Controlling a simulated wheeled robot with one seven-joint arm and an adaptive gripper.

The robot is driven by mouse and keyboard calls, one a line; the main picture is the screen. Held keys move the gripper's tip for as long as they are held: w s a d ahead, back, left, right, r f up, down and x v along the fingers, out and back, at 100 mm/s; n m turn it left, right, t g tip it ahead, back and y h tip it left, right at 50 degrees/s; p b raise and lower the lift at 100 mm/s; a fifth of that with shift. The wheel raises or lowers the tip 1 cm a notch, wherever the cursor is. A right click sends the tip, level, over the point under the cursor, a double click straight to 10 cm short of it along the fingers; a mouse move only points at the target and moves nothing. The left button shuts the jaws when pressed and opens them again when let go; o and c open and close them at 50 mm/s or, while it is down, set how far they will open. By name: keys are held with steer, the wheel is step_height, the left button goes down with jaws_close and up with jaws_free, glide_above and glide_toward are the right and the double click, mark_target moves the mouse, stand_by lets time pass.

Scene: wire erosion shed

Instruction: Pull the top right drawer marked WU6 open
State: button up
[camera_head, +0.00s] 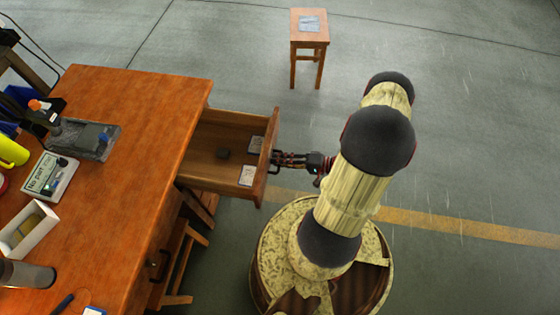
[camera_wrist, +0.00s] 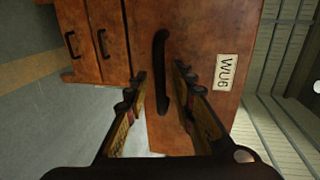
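The WU6 drawer (camera_head: 222,130) stands well out from the wooden desk in the head view, its inside showing. In the wrist view, its brown front (camera_wrist: 205,50) bears a white label, WU6 (camera_wrist: 227,72), turned sideways. The dark bar handle (camera_wrist: 161,60) shows between the two fingers of my gripper (camera_wrist: 161,74), with a gap visible on each side. My gripper (camera_head: 284,158) is at the outer face of the drawer front in the head view. The fingers are apart and do not look closed on the handle. Whether a finger touches it is unclear.
The desk top (camera_head: 150,130) carries a sign, a white box and other items. A stool (camera_head: 309,38) stands beyond. Other drawer fronts (camera_wrist: 105,30) show. Floor right of me is clear.

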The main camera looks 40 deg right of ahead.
steer(key=shift+s+d, duration=0.1)
steer(key=v, duration=1.1)
steer(key=shift+s+d, duration=0.25)
steer(key=shift+s, duration=0.05)
